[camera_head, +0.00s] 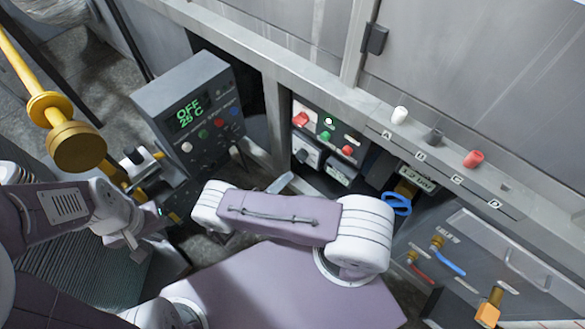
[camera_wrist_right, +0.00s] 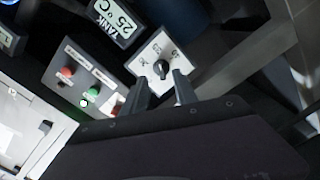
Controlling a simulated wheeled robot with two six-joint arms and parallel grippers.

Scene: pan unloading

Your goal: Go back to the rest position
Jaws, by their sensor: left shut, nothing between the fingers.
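My left arm comes in from the left in the head view. Its gripper (camera_head: 148,163) is shut and empty, beside the lower left of the control box with the green display. My right arm crosses the middle of the head view and largely hides its own gripper there. In the right wrist view my right gripper (camera_wrist_right: 162,80) is open, its two dark fingers apart with nothing seen held between them. The fingers point towards a white plate (camera_wrist_right: 146,62) with a black rotary knob (camera_wrist_right: 162,68). I cannot tell whether they touch it.
The control box (camera_head: 186,95) reads OFF 25 C. A recessed panel (camera_head: 328,125) has red and green buttons. A yellow pipe with a round end (camera_head: 76,147) stands at left. A ledge (camera_head: 440,165) carries white, dark and red pegs. A blue ring (camera_head: 397,204) hangs below it.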

